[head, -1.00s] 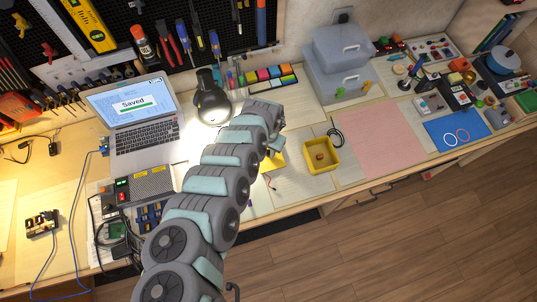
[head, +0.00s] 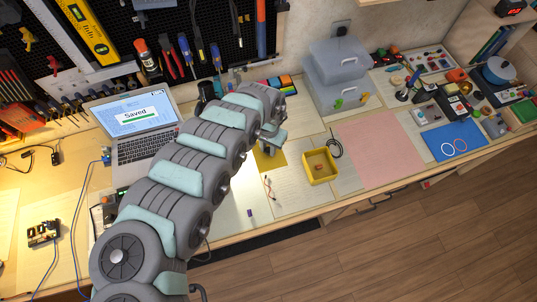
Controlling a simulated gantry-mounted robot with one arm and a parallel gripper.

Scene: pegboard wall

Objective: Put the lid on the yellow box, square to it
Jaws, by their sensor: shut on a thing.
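The yellow box (head: 320,168) stands open on the workbench, with a small reddish-brown thing inside. The flat yellow lid (head: 267,162) is to the left of the box, apart from it. My gripper (head: 270,148) is at the lid's upper part and is shut on it; my arm hides part of the lid. The fingertips are small and partly hidden, and I cannot tell whether the lid is clear of the bench.
A pink mat (head: 380,143) lies to the right of the box. Grey storage cases (head: 338,75) stand at the back. A thin wired part (head: 268,188) lies in front of the lid.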

